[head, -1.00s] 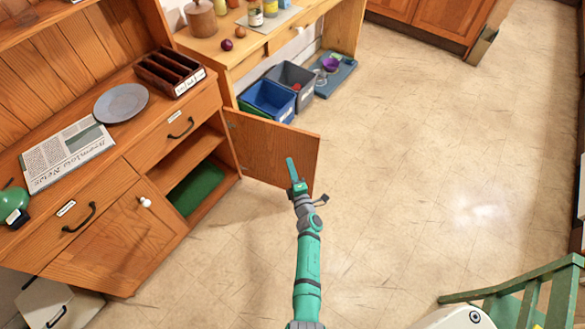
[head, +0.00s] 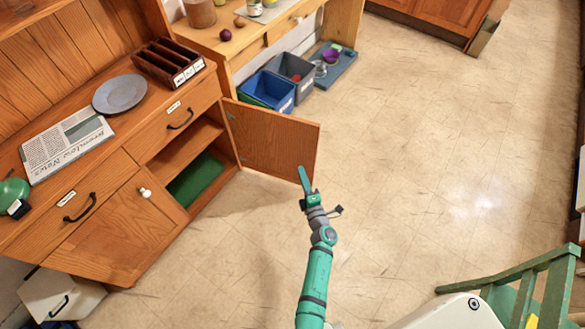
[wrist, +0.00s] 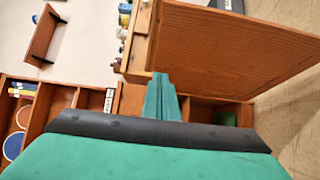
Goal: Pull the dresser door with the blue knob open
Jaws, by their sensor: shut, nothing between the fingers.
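The dresser (head: 60,205) stands at the left in the head view. Its right door (head: 270,138) stands wide open, swung out to the right, and shows its inner face; no blue knob is visible on it. The compartment behind it holds a green item (head: 195,180). The left door (head: 115,235) is closed and has a white knob (head: 146,193). My gripper (head: 304,170) is shut and empty, close to the free edge of the open door; I cannot tell whether it touches. In the wrist view the door (wrist: 235,50) fills the upper right, beyond my gripper (wrist: 160,82).
A newspaper (head: 65,145), a grey plate (head: 120,93) and a dark sorter (head: 168,62) sit on the dresser top. A blue bin (head: 268,90) and a grey bin (head: 293,75) stand behind the door. A green chair (head: 535,285) is at lower right. The floor right of my arm is clear.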

